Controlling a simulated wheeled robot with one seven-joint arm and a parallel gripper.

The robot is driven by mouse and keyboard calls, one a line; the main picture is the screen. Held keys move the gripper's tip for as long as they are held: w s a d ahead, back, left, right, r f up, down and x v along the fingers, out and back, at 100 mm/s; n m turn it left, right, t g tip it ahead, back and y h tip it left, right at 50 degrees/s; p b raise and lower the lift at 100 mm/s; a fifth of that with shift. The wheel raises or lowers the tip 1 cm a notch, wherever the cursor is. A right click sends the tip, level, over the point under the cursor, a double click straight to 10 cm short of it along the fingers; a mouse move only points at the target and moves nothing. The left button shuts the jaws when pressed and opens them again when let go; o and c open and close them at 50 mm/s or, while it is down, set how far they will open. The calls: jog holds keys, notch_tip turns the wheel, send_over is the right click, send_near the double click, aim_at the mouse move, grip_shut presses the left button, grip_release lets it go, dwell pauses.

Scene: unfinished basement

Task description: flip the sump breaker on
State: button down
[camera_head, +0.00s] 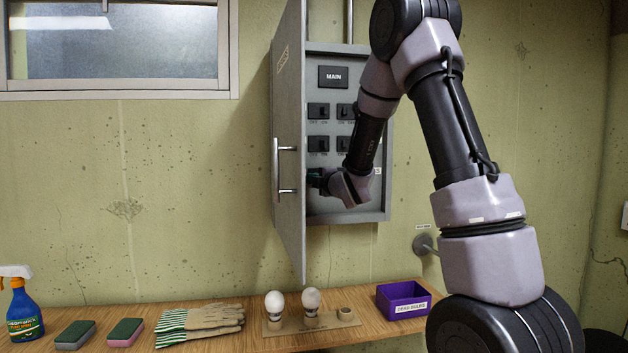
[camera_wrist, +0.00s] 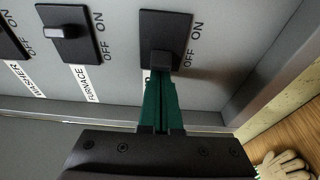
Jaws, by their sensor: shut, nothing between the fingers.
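The grey breaker panel (camera_head: 382,200) hangs on the wall with its door (camera_head: 291,110) swung open to the left. My gripper (camera_head: 318,180) is at the panel's lower left switch. In the wrist view, my shut green fingers (camera_wrist: 161,88) point at the black lever (camera_wrist: 160,62) of a breaker (camera_wrist: 165,25), and their tips are at or very near it. The lever sits toward the OFF end of its plate. That breaker's label is almost wholly hidden behind the fingers, so I cannot read it. The furnace breaker (camera_wrist: 68,32) is beside it.
The open door, with its bar handle (camera_head: 277,168), stands close left of my gripper. Below, a wooden bench (camera_head: 225,335) holds gloves (camera_head: 205,320), a bulb holder (camera_head: 310,322), a purple bin (camera_head: 403,300), sponges (camera_head: 125,332) and a spray bottle (camera_head: 24,315).

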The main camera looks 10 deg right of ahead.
jog(key=shift+s+d+n+g+y, duration=0.1)
jog(key=shift+d+n+g+y, duration=0.2)
jog(key=shift+y, duration=0.25)
jog(key=shift+s+d+n+g+y, duration=0.1)
jog(key=shift+d+n+y, duration=0.05)
jog(key=shift+n+y, duration=0.35)
jog(key=d+n+g+y, duration=0.1)
jog(key=n+g+y, duration=0.1)
jog(key=d+n+g+y, duration=0.1)
jog(key=n+g+y, duration=0.1)
jog(key=y, duration=0.1)
jog(key=d+n+g+y, duration=0.1)
jog(key=n+g+y, duration=0.1)
jog(key=y, duration=0.1)
jog(key=shift+s+d, duration=0.1)
jog(key=shift+s, duration=0.05)
jog(key=shift+d, duration=0.1)
